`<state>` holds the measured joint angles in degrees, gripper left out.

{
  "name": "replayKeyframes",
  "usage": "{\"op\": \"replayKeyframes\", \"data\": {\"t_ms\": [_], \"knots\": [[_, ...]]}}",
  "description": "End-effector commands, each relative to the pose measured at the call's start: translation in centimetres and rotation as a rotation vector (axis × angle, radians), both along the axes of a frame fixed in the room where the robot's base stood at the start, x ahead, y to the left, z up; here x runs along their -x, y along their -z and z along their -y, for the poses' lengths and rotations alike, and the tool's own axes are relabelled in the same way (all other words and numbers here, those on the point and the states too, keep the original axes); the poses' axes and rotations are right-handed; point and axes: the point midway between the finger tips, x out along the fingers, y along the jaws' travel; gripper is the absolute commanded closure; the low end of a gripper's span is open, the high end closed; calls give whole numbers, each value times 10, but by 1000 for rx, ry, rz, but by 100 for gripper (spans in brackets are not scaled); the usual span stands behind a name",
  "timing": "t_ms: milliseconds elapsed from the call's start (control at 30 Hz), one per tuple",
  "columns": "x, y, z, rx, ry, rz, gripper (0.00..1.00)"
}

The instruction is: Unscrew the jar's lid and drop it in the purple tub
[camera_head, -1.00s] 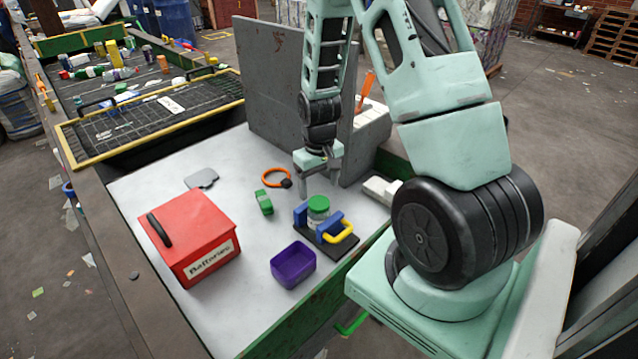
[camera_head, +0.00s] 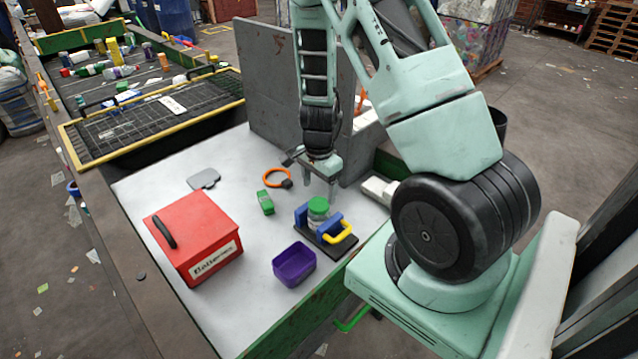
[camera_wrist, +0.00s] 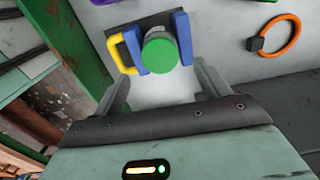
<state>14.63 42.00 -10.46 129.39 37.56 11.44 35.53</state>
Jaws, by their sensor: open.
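The jar's green lid (camera_head: 318,205) sits on top of the jar, which stands upright in a clamp (camera_head: 334,238) with blue jaws and a yellow handle on a dark base. In the wrist view the round lid (camera_wrist: 159,53) shows between the blue jaws, and the clear jar body is mostly hidden. My gripper (camera_head: 319,190) is open and empty, just behind the lid and apparently apart from it. In the wrist view its fingers (camera_wrist: 162,92) are spread, with the lid beyond them. The purple tub (camera_head: 294,264) is empty, in front of the clamp.
A red batteries box (camera_head: 195,235) stands at the left of the white table. A small green item (camera_head: 265,202), an orange ring (camera_head: 277,178) and a grey flat piece (camera_head: 203,178) lie behind. A grey panel (camera_head: 275,95) rises at the back. Clear table surrounds the tub.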

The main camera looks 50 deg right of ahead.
Motion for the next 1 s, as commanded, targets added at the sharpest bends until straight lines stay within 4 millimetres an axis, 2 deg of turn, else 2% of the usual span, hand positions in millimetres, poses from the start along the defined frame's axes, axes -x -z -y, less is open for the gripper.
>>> {"op": "replayKeyframes", "data": {"t_ms": [167, 267, 333, 633, 1000], "knots": [[-1, 0, -1, -6, -32, 2, 23], [-3, -3, -5, -26, -167, 11, 23], [-6, -8, -9, -50, -335, 25, 23], [-14, -40, -26, -104, -1338, 130, 23], [-12, -85, -22, -17, -2611, 187, 23]]}}
